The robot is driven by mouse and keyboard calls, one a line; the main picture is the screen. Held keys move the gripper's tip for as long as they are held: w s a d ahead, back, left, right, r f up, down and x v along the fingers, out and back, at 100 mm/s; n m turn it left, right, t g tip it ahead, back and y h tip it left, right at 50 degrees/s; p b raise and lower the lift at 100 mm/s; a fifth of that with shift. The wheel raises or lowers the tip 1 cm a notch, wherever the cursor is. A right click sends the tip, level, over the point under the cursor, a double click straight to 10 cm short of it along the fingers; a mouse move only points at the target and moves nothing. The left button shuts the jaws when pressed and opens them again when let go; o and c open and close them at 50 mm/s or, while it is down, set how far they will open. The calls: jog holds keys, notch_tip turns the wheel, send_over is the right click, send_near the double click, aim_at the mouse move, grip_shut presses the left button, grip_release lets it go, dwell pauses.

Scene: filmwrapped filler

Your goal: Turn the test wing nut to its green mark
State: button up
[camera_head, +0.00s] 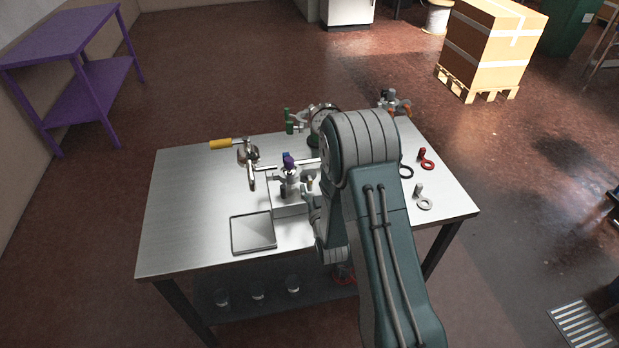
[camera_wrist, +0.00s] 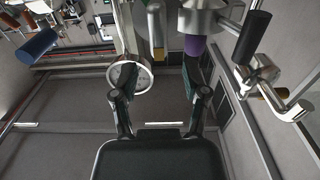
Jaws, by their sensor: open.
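A small purple winged part (camera_head: 288,160), which may be the test wing nut, stands on top of a metal valve fitting (camera_head: 289,176) near the table's middle. A purple part (camera_wrist: 195,45) also shows in the wrist view, below a silver round body and close to the right finger's tip. My gripper (camera_wrist: 161,76) is open, its two dark fingers apart, with nothing held between them. In the head view my arm hides most of the gripper, which is close to the right side of the fitting. I cannot make out a green mark.
The fitting stands on a pale block on the steel table (camera_head: 185,200). A yellow-handled valve (camera_head: 221,143) is to its left and a shallow tray (camera_head: 253,233) in front. A red ring-ended part (camera_head: 427,162) and a grey one (camera_head: 424,203) lie at right.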

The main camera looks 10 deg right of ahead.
aim_at(311, 181)
jog(key=shift+w, duration=2.2)
grip_shut()
